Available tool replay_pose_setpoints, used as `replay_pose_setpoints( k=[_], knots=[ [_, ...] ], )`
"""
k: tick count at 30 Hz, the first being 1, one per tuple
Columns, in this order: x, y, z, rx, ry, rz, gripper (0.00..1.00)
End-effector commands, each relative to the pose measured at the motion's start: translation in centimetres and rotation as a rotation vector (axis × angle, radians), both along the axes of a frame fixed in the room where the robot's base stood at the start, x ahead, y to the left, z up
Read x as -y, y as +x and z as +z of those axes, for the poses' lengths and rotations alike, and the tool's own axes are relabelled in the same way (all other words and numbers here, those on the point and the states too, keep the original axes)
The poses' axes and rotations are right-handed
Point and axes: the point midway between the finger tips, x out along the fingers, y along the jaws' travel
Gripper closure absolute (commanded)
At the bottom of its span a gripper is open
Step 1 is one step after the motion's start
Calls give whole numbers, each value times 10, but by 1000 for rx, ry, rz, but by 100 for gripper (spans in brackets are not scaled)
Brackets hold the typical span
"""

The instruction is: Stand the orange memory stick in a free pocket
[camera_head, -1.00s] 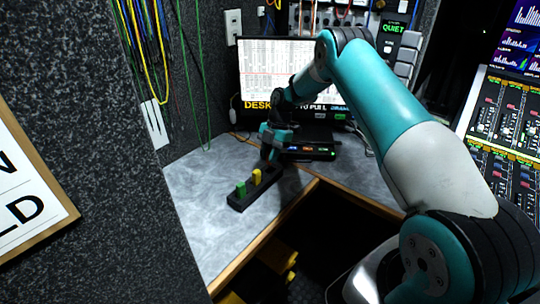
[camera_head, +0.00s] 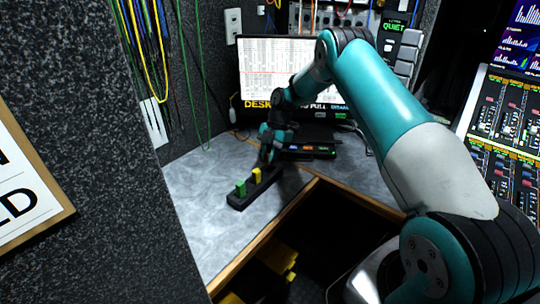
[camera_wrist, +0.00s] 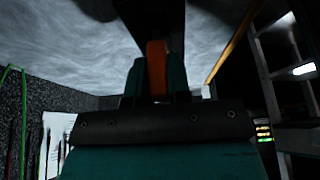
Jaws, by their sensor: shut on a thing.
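A black holder (camera_head: 238,203) stands on the grey desk, with a green stick (camera_head: 240,188) and a yellow stick (camera_head: 256,176) upright in it. My gripper (camera_head: 267,157) is over the far end of the holder, beyond the yellow stick. In the wrist view, it is shut on the orange memory stick (camera_wrist: 157,68), which sits between the two teal fingers. The black holder (camera_wrist: 155,12) shows just past the orange stick's end. I cannot tell whether the stick is inside a pocket. The orange stick is hidden in the head view.
A black box with lit indicators (camera_head: 306,152) stands behind the gripper, in front of a monitor (camera_head: 290,68). The grey desk (camera_head: 195,185) is clear left of the holder. Its wooden front edge (camera_head: 262,238) borders a dark opening. Green cables (camera_head: 205,110) hang at the back left.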

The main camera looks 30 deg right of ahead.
Motion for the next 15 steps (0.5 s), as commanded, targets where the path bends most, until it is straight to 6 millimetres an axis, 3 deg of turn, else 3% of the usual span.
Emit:
replay_pose_setpoints(
  k=[15],
  knots=[
    [0,0,-14,0,0,0,100]
  ],
)
